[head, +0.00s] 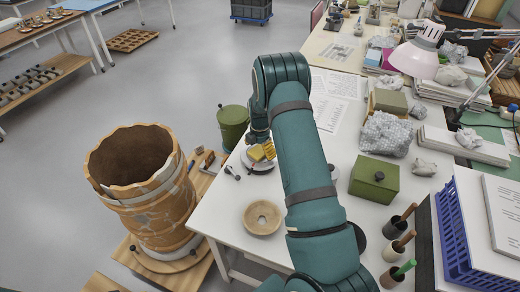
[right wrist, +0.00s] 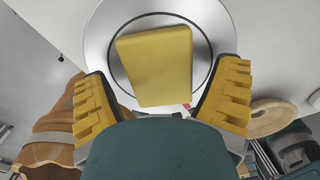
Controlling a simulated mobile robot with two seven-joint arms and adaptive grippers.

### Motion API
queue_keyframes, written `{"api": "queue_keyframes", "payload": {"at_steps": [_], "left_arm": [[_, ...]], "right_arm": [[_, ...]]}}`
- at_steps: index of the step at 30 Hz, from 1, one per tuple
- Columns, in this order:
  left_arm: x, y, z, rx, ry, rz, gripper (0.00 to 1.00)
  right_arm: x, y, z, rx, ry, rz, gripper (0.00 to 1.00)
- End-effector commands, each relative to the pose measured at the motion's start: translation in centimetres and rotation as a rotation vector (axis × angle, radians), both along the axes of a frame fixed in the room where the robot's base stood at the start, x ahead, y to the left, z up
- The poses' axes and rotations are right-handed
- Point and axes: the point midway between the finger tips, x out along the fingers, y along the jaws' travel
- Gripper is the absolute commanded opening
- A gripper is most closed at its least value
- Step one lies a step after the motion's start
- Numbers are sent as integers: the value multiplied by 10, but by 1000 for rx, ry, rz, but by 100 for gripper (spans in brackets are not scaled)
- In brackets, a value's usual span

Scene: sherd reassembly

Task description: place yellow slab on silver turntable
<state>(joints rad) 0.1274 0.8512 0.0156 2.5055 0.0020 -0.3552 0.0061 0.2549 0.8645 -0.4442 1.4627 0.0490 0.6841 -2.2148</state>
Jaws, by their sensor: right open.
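The yellow slab (right wrist: 155,65) lies over the silver turntable (right wrist: 98,45), inside its dark ring and slightly tilted in the picture; it appears to rest flat on the disc. My right gripper (right wrist: 160,98) is open. Its yellow ribbed fingers stand apart on either side of the slab's near end, with clear gaps and no touch visible. In the head view the turntable (head: 259,167) is at the table's left edge, partly hidden by my right gripper (head: 262,150) and arm. My left gripper is not in view.
A ring-shaped wooden piece (head: 262,218) lies nearer on the white table. A large cracked clay vessel (head: 150,205) stands left of the table, with a green bin (head: 233,122) behind. A green box (head: 374,180) and tool cups (head: 395,228) stand right of my arm.

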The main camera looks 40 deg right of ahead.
Motion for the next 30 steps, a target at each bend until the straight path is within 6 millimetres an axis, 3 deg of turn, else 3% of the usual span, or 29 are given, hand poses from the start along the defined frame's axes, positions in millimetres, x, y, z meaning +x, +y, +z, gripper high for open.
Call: {"api": "queue_keyframes", "payload": {"at_steps": [18,24,30], "left_arm": [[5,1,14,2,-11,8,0],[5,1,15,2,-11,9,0],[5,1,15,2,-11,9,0]], "right_arm": [[0,0,107,0,-2,0,88],[0,0,121,0,0,1,88],[0,6,117,5,-1,-17,88]]}}
